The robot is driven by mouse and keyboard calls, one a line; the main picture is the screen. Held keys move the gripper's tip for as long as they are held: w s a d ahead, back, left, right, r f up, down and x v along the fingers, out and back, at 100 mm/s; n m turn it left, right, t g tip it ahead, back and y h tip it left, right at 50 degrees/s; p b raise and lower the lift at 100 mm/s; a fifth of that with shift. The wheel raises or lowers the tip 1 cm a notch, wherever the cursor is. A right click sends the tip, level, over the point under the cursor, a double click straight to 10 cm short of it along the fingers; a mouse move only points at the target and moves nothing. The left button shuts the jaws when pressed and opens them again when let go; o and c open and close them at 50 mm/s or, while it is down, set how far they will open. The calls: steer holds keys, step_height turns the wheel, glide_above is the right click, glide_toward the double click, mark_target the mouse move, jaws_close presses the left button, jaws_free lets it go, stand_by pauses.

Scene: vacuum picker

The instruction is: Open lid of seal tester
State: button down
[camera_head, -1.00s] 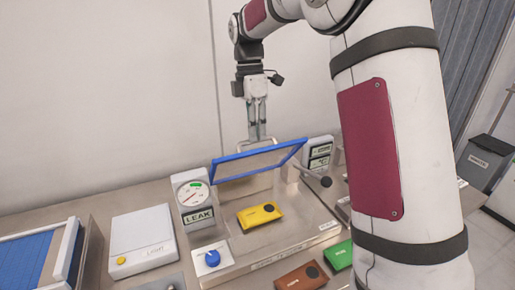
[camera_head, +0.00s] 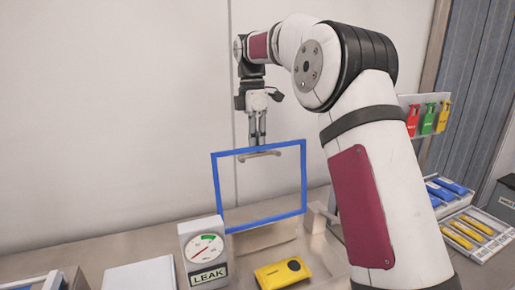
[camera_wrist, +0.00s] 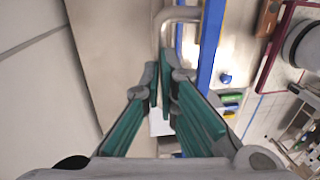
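The seal tester's lid (camera_head: 215,190) is a clear panel in a blue frame, and it stands nearly upright at the back of the tester (camera_head: 325,262). Its blue frame edge also shows in the wrist view (camera_wrist: 211,45). A grey bar handle (camera_head: 272,154) sits near the top of the lid. My gripper (camera_head: 257,147) points down at the handle from above. In the wrist view its green-padded fingers (camera_wrist: 161,78) are close together around the handle bar (camera_wrist: 180,14); the exact contact is partly hidden. A yellow pouch (camera_head: 283,273) lies on the tester below the lid.
A gauge box marked LEAK (camera_head: 203,252) stands left of the tester. A pale box (camera_head: 140,274) is farther left. At the right are trays of blue and yellow packs (camera_head: 468,235) and a rack of coloured tags (camera_head: 428,118). A plain wall is close behind the lid.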

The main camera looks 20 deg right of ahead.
steer(key=shift+w+f, duration=0.15)
steer(key=shift+f, duration=0.6)
steer(key=shift+w+f, duration=0.15)
steer(key=shift+f, duration=0.55)
steer(key=c, duration=1.7)
jaws_free()
steer(key=shift+w+f, duration=0.1)
steer(key=shift+w, duration=0.05)
steer(key=shift+o, duration=0.7)
steer(key=shift+w+f, duration=0.1)
steer(key=shift+w, duration=0.1)
steer(key=shift+c, duration=0.4)
steer(key=shift+s+g, duration=0.1)
steer(key=shift+g, duration=0.2)
steer(key=shift+v, duration=4.05)
steer(key=shift+s, duration=0.1)
steer(key=shift+s, duration=0.1)
